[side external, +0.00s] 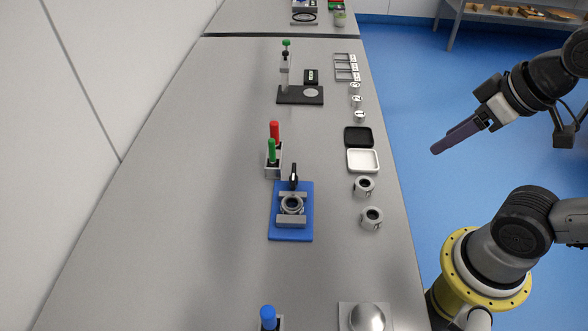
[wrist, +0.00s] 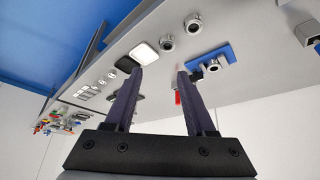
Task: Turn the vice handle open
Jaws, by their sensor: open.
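The vice is a grey clamp (side external: 291,207) on a blue base plate (side external: 279,235) on the bench, with a round metal ring piece (side external: 292,203) between its jaws. Its black handle (side external: 294,177) stands up at the far end of the plate. In the wrist view the blue plate (wrist: 223,51) lies beyond the right fingertip, and that finger partly overlaps the dark handle. My gripper (side external: 437,150) is off the right side of the bench, above the blue floor, well apart from the vice. In the wrist view my gripper (wrist: 163,70) is open and empty between its two purple fingers.
A holder with red and green handled tools (side external: 273,160) stands just behind the vice. Two grey ring parts (side external: 372,218) lie to its right, near the bench edge. A white tray (side external: 363,160) and a black tray (side external: 358,136) lie farther back. The bench left of the vice is clear.

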